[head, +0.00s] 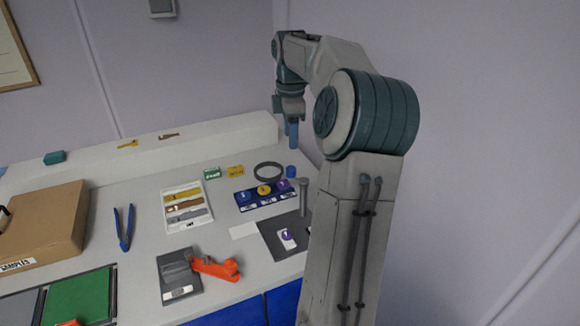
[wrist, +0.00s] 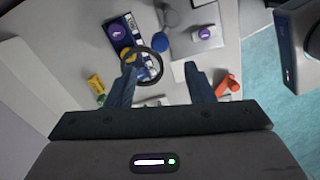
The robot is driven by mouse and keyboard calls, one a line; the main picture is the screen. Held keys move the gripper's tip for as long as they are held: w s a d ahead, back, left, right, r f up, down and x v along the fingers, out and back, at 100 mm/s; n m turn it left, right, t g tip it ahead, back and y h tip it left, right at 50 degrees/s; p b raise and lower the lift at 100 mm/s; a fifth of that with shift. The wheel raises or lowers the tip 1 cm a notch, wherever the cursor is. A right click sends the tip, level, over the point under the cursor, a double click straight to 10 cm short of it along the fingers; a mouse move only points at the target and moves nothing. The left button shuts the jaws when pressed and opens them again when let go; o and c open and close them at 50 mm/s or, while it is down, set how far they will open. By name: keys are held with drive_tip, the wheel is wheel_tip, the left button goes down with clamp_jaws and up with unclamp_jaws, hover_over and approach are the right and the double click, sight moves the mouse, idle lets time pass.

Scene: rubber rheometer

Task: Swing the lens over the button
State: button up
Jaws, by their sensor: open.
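The lens looks to be a dark ring (head: 268,171), set beside a small blue knob (head: 291,171). In the wrist view the ring (wrist: 159,72) lies between my fingers and overlaps the edge of the blue panel (wrist: 118,32). A purple button (head: 287,235) sits on a white base on a dark plate; it also shows in the wrist view (wrist: 204,33). The ring is apart from this button. The blue panel (head: 240,203) carries purple and yellow round buttons too. My gripper (head: 291,132) is open and empty, pointing down above the ring; contact is not visible.
A grey post (head: 304,197) stands between panel and plate. An orange-handled device (head: 215,268) lies at the front. A white tray (head: 167,217) with strips, blue tweezers (head: 124,228) and a brown case (head: 45,228) are to the left. A raised white ledge (head: 200,147) runs along the back.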

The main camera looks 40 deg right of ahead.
sight(291, 168)
wheel_tip(291, 168, down, 10)
drive_tip(key=shift+f, duration=0.25)
clamp_jaws()
